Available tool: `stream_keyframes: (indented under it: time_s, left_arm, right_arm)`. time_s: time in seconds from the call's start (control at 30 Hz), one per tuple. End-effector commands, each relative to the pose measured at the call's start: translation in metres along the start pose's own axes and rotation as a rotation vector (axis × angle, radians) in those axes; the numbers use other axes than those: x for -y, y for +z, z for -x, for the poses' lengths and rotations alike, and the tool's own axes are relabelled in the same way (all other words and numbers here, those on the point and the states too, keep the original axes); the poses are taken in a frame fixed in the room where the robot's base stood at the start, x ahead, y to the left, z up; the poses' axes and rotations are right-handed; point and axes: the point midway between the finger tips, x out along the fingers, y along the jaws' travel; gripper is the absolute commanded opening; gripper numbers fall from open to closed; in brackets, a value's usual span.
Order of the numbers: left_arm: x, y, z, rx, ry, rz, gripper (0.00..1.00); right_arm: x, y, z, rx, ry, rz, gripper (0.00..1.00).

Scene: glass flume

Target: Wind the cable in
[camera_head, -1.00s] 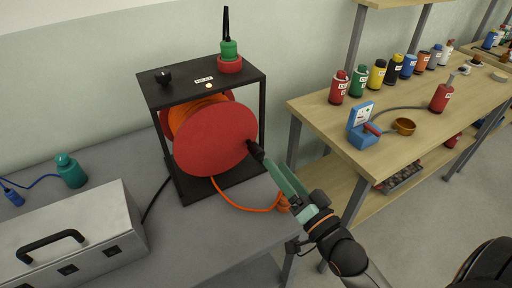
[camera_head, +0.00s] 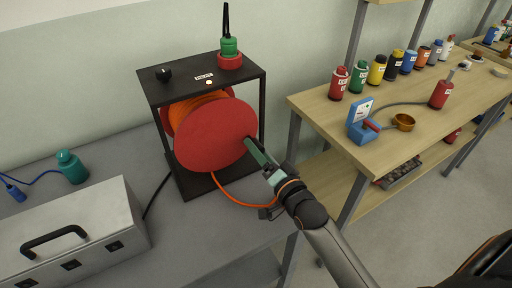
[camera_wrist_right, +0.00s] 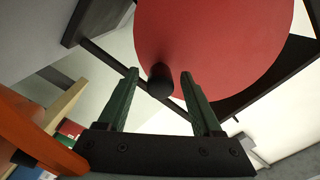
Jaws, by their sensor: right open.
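The cable reel has a large red disc (camera_head: 213,140) in a black open frame (camera_head: 263,108) on the grey bench. Orange cable (camera_head: 200,102) is wound behind the disc, and a loose length (camera_head: 228,196) hangs from it and curves right, passing behind my right arm. My right gripper (camera_head: 254,147) is open at the disc's right edge. In the right wrist view, the black crank knob (camera_wrist_right: 160,82) on the red disc (camera_wrist_right: 210,40) lies between the tips of the open green fingers (camera_wrist_right: 158,92); contact cannot be told. My left gripper is out of view.
A black knob (camera_head: 163,75) and a green-and-red plug piece (camera_head: 230,52) are on top of the frame. A wooden table (camera_head: 410,125) with several bottles stands at right.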

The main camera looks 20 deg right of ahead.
Motion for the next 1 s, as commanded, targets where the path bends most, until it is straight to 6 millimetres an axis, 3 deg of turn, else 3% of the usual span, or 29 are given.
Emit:
stream_keyframes:
  time_s: [0.17,0.47,1.0]
  left_arm:
    - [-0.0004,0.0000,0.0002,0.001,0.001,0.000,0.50]
    - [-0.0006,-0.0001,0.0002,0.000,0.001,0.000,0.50]
    - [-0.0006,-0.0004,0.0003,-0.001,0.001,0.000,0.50]
  right_arm:
    - [0.0005,0.0001,-0.0113,0.000,-0.001,0.000,0.67]
    - [0.0004,0.0001,-0.0128,0.000,-0.001,0.001,0.67]
    - [0.0004,0.0000,-0.0124,0.000,-0.001,0.001,0.06]
